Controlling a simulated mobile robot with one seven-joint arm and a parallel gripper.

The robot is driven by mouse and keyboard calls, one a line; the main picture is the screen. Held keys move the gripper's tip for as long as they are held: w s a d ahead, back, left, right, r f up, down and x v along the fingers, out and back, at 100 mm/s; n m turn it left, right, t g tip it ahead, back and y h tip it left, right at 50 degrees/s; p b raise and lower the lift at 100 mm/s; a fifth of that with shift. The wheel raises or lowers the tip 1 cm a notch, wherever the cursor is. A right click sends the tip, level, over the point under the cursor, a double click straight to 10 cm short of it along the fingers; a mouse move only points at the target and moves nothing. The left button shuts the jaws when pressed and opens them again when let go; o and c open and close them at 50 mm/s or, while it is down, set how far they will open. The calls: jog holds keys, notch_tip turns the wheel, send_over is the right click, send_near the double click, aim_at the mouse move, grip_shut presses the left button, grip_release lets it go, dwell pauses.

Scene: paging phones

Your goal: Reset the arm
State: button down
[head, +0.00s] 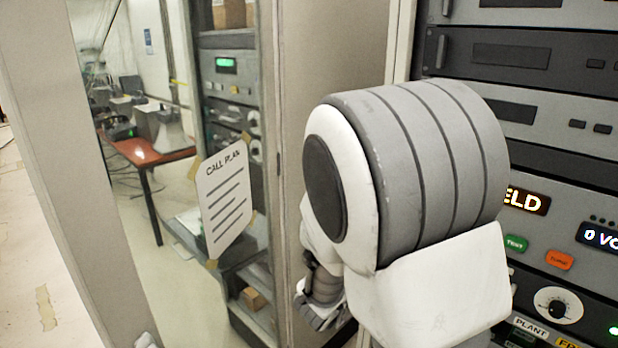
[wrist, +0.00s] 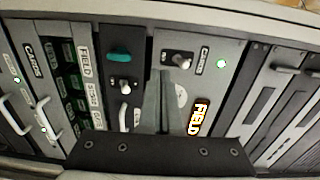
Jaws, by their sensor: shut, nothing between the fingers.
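My gripper (wrist: 168,80) shows in the wrist view with its two grey fingers together, in front of a rack panel. Nothing is seen between the fingers. In the head view my large white and grey arm fills the middle and hides part of the rack; the fingertips cannot be made out there.
A CALL PLAN sheet (head: 226,197) is taped on the left of my arm. A red-topped table (head: 150,152) stands farther back.

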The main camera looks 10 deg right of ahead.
jog(key=s+a+r+n+y, duration=0.2)
jog(key=a+n+y, duration=0.5)
jog(key=n, duration=0.2)
jog(key=s+a+r+n+y, duration=0.2)
jog(key=a+n+y, duration=0.5)
jog(key=n+y, duration=0.1)
jog(key=s+d+n+g, duration=0.1)
jog(key=s+n+g, duration=0.1)
jog(key=s+n, duration=0.3)
jog(key=s+d+f+n+g+h, duration=0.1)
jog(key=s+n, duration=0.5)
jog(key=s, duration=0.7)
jog(key=d+g, duration=0.1)
jog(key=g, duration=0.1)
jog(key=shift+s+d+f+g, duration=0.15)
jog(key=shift+s+g, duration=0.15)
jog(key=shift+s, duration=0.1)
